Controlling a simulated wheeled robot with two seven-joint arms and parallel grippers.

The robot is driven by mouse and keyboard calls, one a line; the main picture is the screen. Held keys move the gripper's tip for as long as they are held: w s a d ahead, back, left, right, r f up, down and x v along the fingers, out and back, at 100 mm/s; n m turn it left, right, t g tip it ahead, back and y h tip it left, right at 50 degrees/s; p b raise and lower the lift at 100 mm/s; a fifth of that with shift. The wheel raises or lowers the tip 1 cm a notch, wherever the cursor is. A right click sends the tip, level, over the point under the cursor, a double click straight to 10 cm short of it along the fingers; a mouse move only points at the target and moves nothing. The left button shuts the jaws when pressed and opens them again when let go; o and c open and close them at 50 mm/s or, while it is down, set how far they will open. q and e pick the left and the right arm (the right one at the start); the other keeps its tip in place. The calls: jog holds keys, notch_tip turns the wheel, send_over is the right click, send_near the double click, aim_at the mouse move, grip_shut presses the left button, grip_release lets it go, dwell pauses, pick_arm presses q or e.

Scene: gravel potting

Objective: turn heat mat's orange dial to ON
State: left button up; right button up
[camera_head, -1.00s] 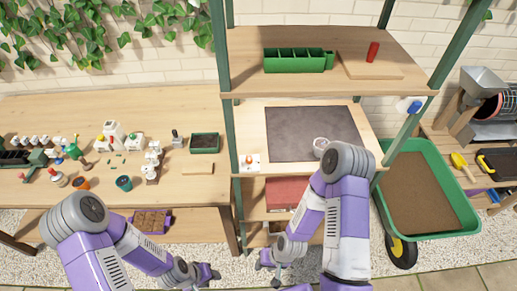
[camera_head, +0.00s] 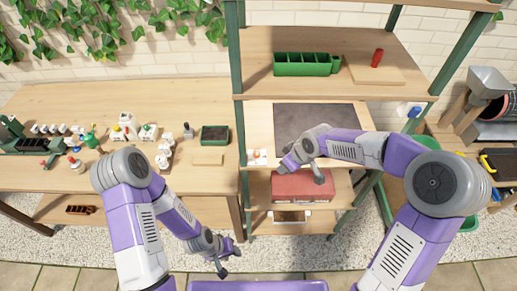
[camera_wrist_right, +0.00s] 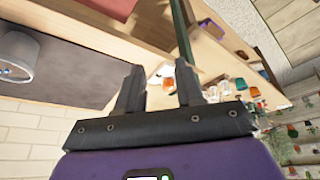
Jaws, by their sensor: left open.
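The heat mat (camera_head: 305,117) is a dark sheet on the middle shelf, and it fills the left of the right wrist view (camera_wrist_right: 60,75). A small white box with an orange dial (camera_head: 257,158) sits at that shelf's front left corner. The box shows between the fingers in the right wrist view (camera_wrist_right: 160,76); its dial setting is too small to read. My right gripper (camera_head: 282,166) is open and empty, just right of the box and apart from it. My left gripper (camera_head: 226,263) is open and empty, low in front of the bench.
A shelf post (camera_wrist_right: 183,28) stands beside the box. A grey cylinder (camera_wrist_right: 20,55) stands on the mat. A red box (camera_head: 302,187) lies on the shelf below. The left bench (camera_head: 110,95) holds several small pots and bottles. A green planter (camera_head: 307,64) is on the upper shelf.

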jog(key=p, duration=0.1)
send_over(257, 152)
jog(key=s+d, duration=0.2)
jog(key=shift+s+d+f, duration=0.1)
jog(key=shift+s+f, duration=0.05)
jog(key=shift+s, duration=0.05)
jog(key=x, duration=0.3)
jog(key=shift+w+a+f, duration=0.2)
jog(key=shift+w+a, duration=0.05)
jog(key=shift+a, duration=0.05)
jog(key=shift+x, duration=0.85)
jog(key=shift+d, duration=0.1)
grip_shut()
